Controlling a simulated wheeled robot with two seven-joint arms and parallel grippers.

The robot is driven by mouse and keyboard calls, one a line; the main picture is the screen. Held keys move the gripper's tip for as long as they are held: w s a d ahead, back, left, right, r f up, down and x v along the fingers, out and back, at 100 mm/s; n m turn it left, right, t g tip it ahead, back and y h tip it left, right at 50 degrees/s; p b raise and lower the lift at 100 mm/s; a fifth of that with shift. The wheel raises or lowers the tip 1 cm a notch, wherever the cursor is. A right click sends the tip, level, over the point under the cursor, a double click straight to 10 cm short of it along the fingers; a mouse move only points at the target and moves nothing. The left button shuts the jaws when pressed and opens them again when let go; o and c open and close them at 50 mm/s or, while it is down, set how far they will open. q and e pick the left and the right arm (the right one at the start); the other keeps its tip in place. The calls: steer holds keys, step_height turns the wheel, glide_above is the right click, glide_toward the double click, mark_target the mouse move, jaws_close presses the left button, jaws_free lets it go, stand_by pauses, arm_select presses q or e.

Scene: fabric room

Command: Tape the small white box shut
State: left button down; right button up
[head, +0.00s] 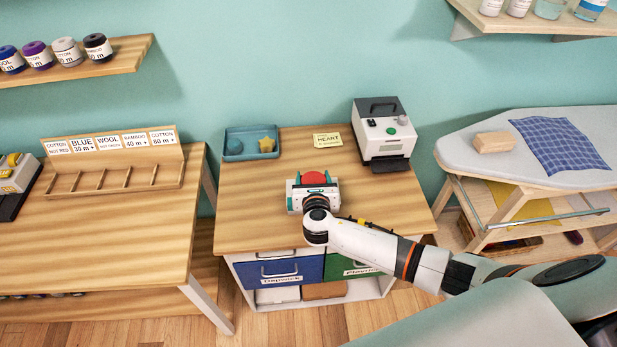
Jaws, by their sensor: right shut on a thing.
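My right gripper (314,182) is over the front middle of the wooden-topped cabinet (380,205). It is shut on a red rounded thing (314,179), which shows between its fingers. The gripper hides the lower part of that thing, so I cannot tell whether it touches the top. A white box-like thing (277,296) is partly visible in the open shelf below the drawers; I cannot tell whether it is the small white box. I cannot make out any tape for certain. My left gripper is not in view.
A teal tray (231,157) with a ball and a yellow star stands at the back left of the cabinet. A HEART card (327,140) lies beside it. A white and dark machine (385,133) stands at back right. An ironing board (455,152) is at right, a wooden table (110,255) at left.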

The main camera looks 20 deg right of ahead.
steer(key=shift+d, duration=0.1)
stand_by(0.3)
steer(key=shift+s+d+p, duration=0.2)
steer(key=shift+d, duration=0.25)
steer(key=shift+s+d+p, duration=0.15)
steer(key=shift+s+d, duration=0.05)
steer(key=shift+d, duration=0.25)
steer(key=shift+d, duration=0.1)
steer(key=shift+s+d+p, duration=0.35)
steer(key=shift+d, duration=0.55)
steer(key=shift+d, duration=0.1)
steer(key=shift+s+d, duration=0.35)
steer(key=shift+d, duration=0.55)
steer(key=shift+p, duration=0.3)
